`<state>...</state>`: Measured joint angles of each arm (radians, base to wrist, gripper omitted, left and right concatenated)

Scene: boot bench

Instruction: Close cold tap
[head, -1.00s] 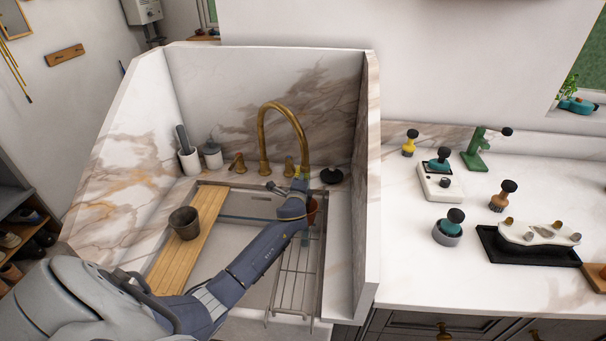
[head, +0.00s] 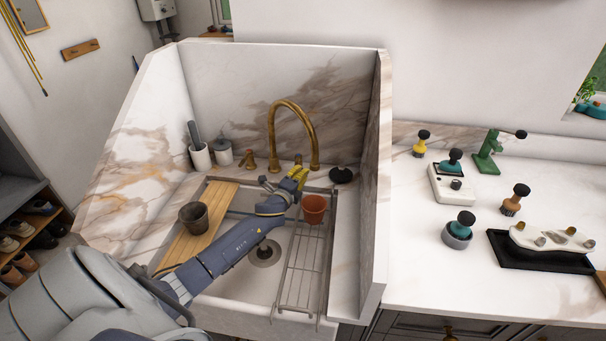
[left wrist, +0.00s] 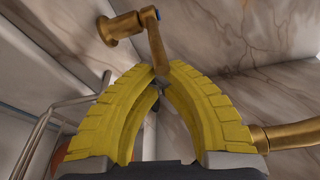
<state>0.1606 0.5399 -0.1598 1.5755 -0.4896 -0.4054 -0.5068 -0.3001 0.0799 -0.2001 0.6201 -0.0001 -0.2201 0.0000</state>
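The cold tap (left wrist: 127,27) is a brass fitting with a blue-marked end and a lever (left wrist: 155,45) in the left wrist view. In the head view it stands right of the tall brass spout (head: 272,135), mostly hidden by my gripper. My left gripper (head: 300,171), with yellow fingers, reaches over the back of the sink to it. In the left wrist view the fingertips of my left gripper (left wrist: 162,68) come together around the lever's end, with little gap. Exact contact is hard to see. My right gripper is not in view.
A terracotta pot (head: 314,208) stands on the wire rack (head: 300,265) just right of my gripper. A dark pot (head: 193,217) sits on the wooden board (head: 211,217). A second brass tap (head: 247,160) stands left of the spout. Marble walls enclose the sink.

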